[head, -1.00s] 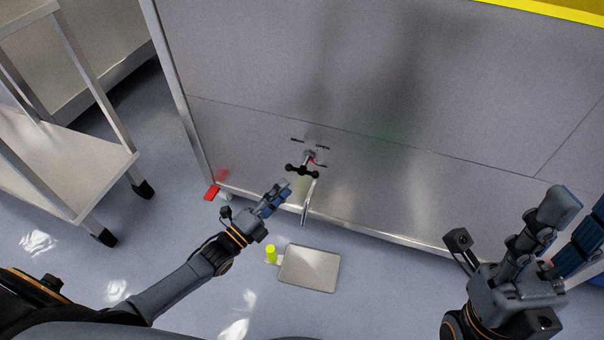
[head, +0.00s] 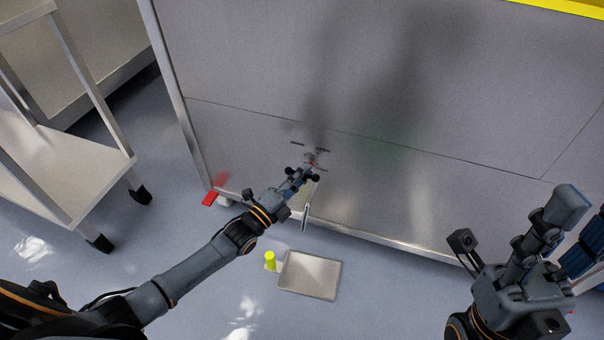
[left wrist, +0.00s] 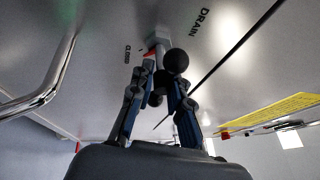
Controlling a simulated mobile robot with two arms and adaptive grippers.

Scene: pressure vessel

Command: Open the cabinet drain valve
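The drain valve (head: 312,161) sits low on the front of the steel cabinet and has a black handle with round knobs. My left gripper (head: 303,176) is at this handle in the head view and partly covers it. In the left wrist view the fingers of my left gripper (left wrist: 160,88) stand apart on either side of the handle, with a black knob (left wrist: 175,61) at their tips. Contact with the handle cannot be made out. "DRAIN" is printed beside the valve. My right gripper (head: 568,222) is open and empty at the right, away from the cabinet valve.
A metal spout (head: 306,215) hangs just below the valve. A flat grey pedal-like plate (head: 310,275) and a yellow cylinder (head: 270,260) are on the floor below. A steel cart (head: 70,170) stands at the left. A red pedal (head: 210,198) is by the cabinet's corner.

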